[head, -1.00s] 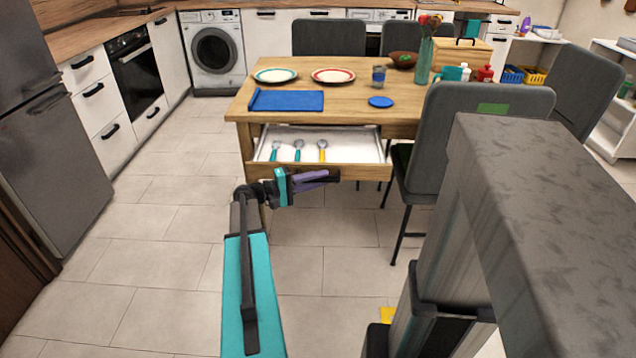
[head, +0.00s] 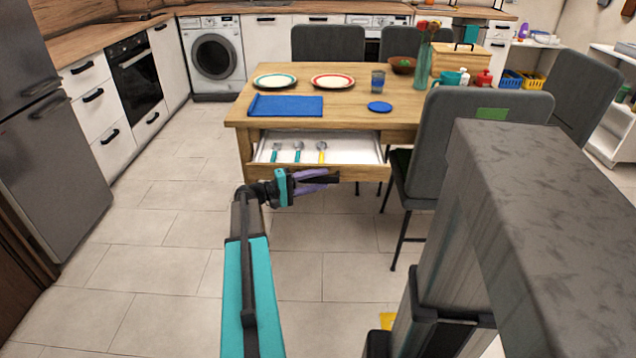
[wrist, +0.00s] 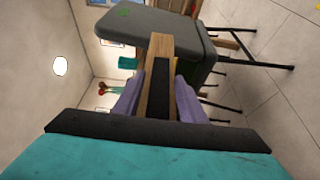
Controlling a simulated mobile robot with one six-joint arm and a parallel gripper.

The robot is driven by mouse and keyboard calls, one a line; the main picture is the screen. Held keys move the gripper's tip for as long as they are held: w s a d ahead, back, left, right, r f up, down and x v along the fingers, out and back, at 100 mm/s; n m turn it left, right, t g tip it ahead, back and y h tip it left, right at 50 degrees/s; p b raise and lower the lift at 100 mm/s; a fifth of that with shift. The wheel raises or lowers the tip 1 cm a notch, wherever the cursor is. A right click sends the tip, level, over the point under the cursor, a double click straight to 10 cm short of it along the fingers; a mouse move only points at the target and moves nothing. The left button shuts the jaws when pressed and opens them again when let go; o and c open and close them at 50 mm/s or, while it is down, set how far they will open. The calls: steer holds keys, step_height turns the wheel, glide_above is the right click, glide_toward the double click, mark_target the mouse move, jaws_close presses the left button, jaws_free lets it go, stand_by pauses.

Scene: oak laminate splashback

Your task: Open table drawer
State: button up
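The wooden table (head: 415,131) stands ahead with its drawer (head: 350,152) pulled out toward me in the head view. The white drawer interior shows, with two teal-handled utensils and a yellow-handled one inside. My gripper (head: 322,181) is at the drawer front, its purple fingers spread apart. In the wrist view, the wooden drawer front (wrist: 159,46) and its black handle (wrist: 161,88) lie between the fingers of my gripper (wrist: 160,92), with small gaps on both sides. My gripper partly covers the handle in the head view.
A grey chair (head: 470,135) stands close to the right of the drawer. Plates (head: 333,81), a blue mat (head: 286,106) and a cup (head: 378,80) are on the tabletop. The tiled floor (head: 160,240) to the left is clear.

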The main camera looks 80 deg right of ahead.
steer(key=shift+w, duration=0.1)
steer(key=v, duration=1.3)
steer(key=shift+w+a+p, duration=0.2)
steer(key=shift+a+p, duration=0.05)
steer(key=shift+p, duration=0.05)
